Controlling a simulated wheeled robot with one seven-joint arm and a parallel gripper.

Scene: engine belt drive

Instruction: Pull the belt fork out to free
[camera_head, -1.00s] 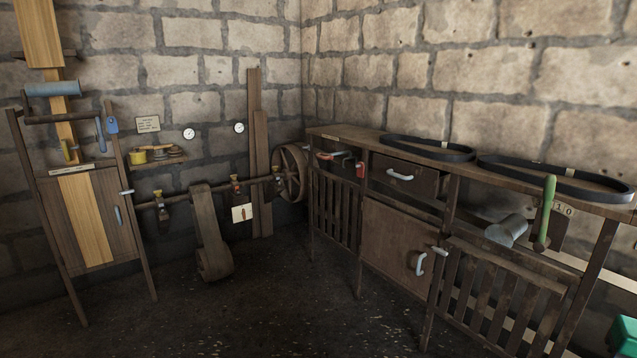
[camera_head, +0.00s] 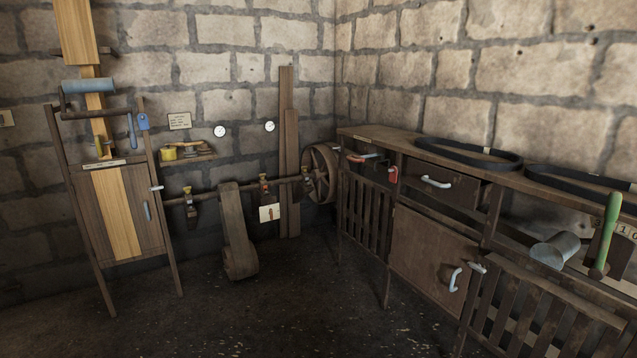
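No part in view is plainly marked as the belt fork, and I cannot tell which one it is. A red-ended handle (camera_head: 363,157) sticks out at the left end of the workbench, close to a spoked wheel (camera_head: 321,174) in the corner. A green-handled lever (camera_head: 608,229) stands tilted at the right, beside a plate with digits (camera_head: 628,233). A brown belt (camera_head: 235,225) hangs from the line shaft (camera_head: 217,193) to a lower roller near the floor. My gripper is not in view.
The workbench (camera_head: 433,248) runs along the right wall, with black belts (camera_head: 467,153) on top and a grey cylinder (camera_head: 553,252) at the right. A wooden cabinet with a crank (camera_head: 108,212) stands at the left. The floor (camera_head: 270,312) between them is clear.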

